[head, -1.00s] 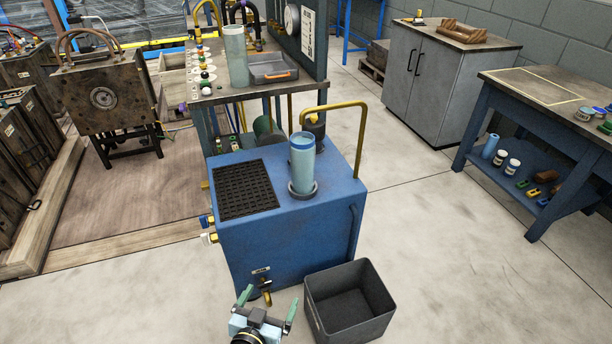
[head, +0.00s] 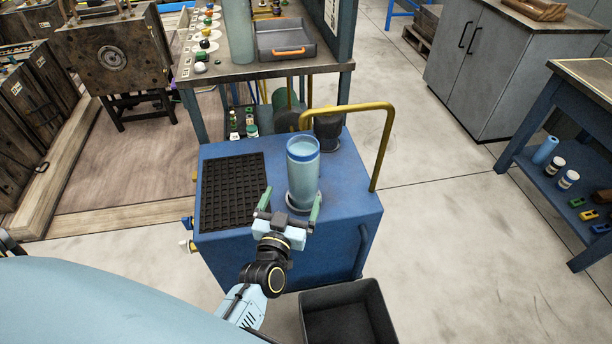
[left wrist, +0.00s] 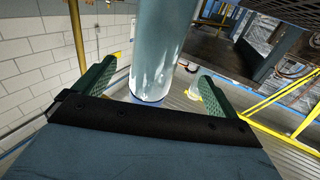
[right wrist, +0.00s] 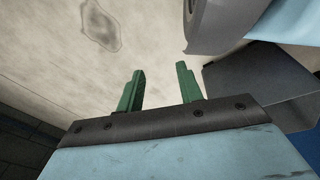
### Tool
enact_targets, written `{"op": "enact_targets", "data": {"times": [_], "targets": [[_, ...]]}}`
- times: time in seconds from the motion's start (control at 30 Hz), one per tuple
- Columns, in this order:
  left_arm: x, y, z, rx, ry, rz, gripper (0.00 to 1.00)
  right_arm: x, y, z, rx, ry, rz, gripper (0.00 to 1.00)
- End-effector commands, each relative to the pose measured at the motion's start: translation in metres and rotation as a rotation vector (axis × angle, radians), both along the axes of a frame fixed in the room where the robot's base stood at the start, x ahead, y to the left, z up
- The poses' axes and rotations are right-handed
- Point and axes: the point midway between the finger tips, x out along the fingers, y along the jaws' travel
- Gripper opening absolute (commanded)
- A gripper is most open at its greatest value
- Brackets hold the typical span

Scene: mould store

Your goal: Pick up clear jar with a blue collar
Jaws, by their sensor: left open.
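The clear jar with a blue collar (head: 303,168) stands upright on the blue cart (head: 345,200), in a grey ring. It looks pale blue-green, with the blue collar near its top. My left gripper (head: 291,203) is open just in front of the jar, with its green fingers at about the jar's lower part. In the left wrist view the jar (left wrist: 157,50) stands beyond and between the open fingers, and I see no contact. My right gripper (right wrist: 158,88) shows only in the right wrist view, with its fingers apart and nothing between them, above the floor.
A yellow rail (head: 386,140) rises on the cart's right side. A black grid mat (head: 235,193) lies left of the jar. A dark open bin (head: 348,315) stands on the floor in front. A bench with a grey tray (head: 284,40) is behind the cart.

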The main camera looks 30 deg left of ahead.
Motion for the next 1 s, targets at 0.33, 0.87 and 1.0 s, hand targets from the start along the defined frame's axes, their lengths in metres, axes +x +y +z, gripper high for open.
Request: {"op": "enact_targets", "data": {"times": [0.33,0.87,1.0], "targets": [[0.039,0.007,-0.001,0.000,0.001,0.000,0.96,0.021,0.003,0.011,0.001,-0.016,-0.008,0.36],[0.088,0.012,-0.004,0.000,0.001,0.000,0.96,0.058,0.010,0.041,0.001,-0.047,-0.022,0.36],[0.089,0.012,-0.003,0.000,0.001,0.000,0.96,0.058,0.010,0.043,0.001,-0.047,-0.023,0.36]]}}
